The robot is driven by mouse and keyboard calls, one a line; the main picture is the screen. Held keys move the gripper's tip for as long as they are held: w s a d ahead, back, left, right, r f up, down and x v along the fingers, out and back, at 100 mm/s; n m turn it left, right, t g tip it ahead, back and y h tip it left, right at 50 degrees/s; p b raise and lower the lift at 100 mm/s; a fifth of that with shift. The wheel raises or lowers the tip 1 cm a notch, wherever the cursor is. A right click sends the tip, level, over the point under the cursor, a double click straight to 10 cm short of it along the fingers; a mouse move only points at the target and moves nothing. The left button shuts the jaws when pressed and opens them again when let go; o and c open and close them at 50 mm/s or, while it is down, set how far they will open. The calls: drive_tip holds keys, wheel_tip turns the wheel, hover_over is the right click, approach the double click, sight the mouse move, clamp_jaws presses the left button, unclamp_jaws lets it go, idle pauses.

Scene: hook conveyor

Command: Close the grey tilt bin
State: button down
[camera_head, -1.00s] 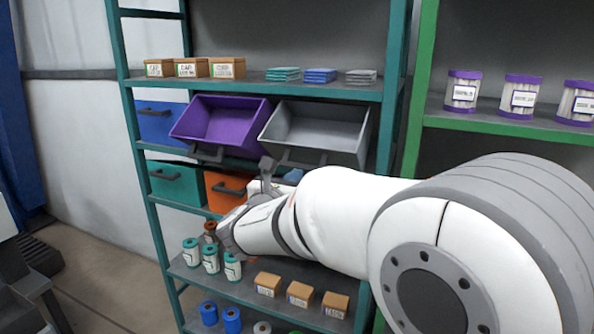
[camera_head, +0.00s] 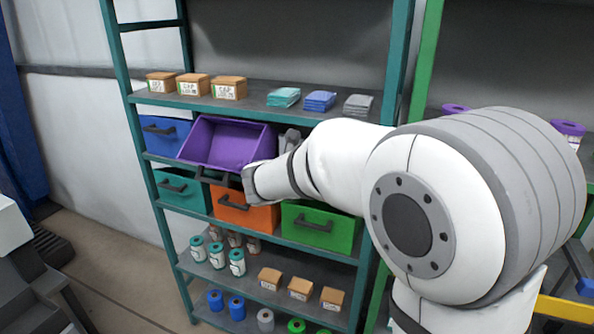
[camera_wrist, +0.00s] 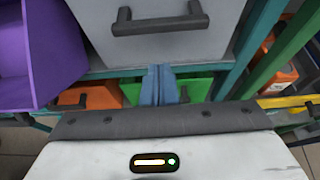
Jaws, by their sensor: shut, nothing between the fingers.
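The grey tilt bin (camera_wrist: 180,42) shows in the wrist view as a flat grey front with a dark bar handle (camera_wrist: 160,24). Its inside does not show there. In the head view my arm covers nearly all of it, and no open tray juts out above the arm. My gripper (camera_wrist: 158,72) is shut and empty, its two blue-grey fingers together at the lower edge of the grey front. I cannot tell whether the fingertips touch it.
The purple bin (camera_head: 230,144) is tilted open just left of the grey bin's place. Blue (camera_head: 164,131), teal (camera_head: 180,189), orange (camera_head: 243,212) and green (camera_head: 320,229) bins sit around and below. The teal rack frame (camera_head: 389,110) stands close at right.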

drive_tip(key=w+r, duration=0.1)
drive_tip(key=w+d+r+p, duration=0.1)
drive_tip(key=w+r+p, duration=0.1)
drive_tip(key=shift+w+d, duration=0.35)
drive_tip(key=shift+d, duration=0.05)
drive_tip(key=shift+r, duration=0.15)
idle(0.6)
